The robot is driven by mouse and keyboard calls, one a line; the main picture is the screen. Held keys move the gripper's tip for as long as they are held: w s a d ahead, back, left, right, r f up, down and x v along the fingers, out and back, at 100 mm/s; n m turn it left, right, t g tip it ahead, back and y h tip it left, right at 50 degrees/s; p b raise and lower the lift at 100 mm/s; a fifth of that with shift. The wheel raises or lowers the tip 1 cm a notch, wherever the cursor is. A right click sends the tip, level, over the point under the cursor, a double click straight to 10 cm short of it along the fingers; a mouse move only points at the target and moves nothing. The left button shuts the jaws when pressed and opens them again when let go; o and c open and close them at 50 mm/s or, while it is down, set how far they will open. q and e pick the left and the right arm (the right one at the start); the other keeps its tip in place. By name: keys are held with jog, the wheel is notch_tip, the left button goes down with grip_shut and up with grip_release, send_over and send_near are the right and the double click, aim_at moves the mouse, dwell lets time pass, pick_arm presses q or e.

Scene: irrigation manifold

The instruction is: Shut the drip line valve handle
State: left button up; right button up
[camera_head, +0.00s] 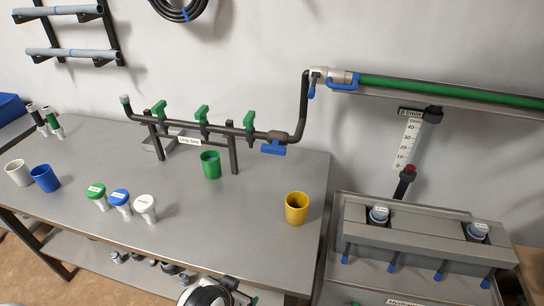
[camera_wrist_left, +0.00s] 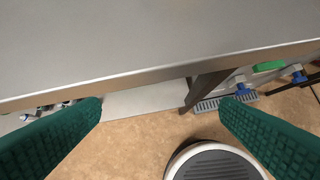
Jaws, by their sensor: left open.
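A dark pipe manifold (camera_head: 222,128) stands on a rack at the back of the grey table. A label on it seems to read "Drip line" (camera_head: 189,140). Three green valve handles, a left one (camera_head: 158,108), a middle one (camera_head: 202,113) and a right one (camera_head: 249,120), stick up from the pipe. A blue handle (camera_head: 272,149) sits at the pipe's right end, lying roughly along it. I cannot tell for sure which handle the label names. My left gripper (camera_wrist_left: 160,105) shows only in the left wrist view, open and empty, below the table edge, away from the manifold. My right gripper is not in view.
On the table (camera_head: 290,170) stand a green cup (camera_head: 210,165), a yellow cup (camera_head: 297,208), a blue cup (camera_head: 44,178) and several capped pieces. A grey box (camera_head: 420,243) with blue-tipped outlets stands at right. The table's middle front is mostly clear.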

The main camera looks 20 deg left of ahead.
aim_at(272, 152)
pick_arm(q)
jog(key=w+r+t, duration=0.2)
jog(key=w+r, duration=0.1)
jog(key=w+r+n+t, duration=0.1)
jog(key=w+r+t, duration=0.1)
jog(key=w, duration=0.2)
jog(key=w+a+r+t, duration=0.1)
jog(key=w+r, duration=0.2)
jog(key=w, duration=0.1)
jog(key=shift+w+r+t+y, duration=0.25)
jog(key=shift+r+t+y, duration=0.05)
jog(key=shift+t+y, duration=0.1)
jog(key=w+r+n+t, duration=0.1)
jog(key=w+r+t, duration=0.5)
jog(key=w+r, duration=0.3)
jog(key=shift+y, duration=0.4)
jog(key=w, duration=0.7)
jog(key=w+a+r+p, duration=0.1)
jog(key=w, duration=0.2)
jog(key=shift+w, duration=0.4)
jog(key=c, duration=1)
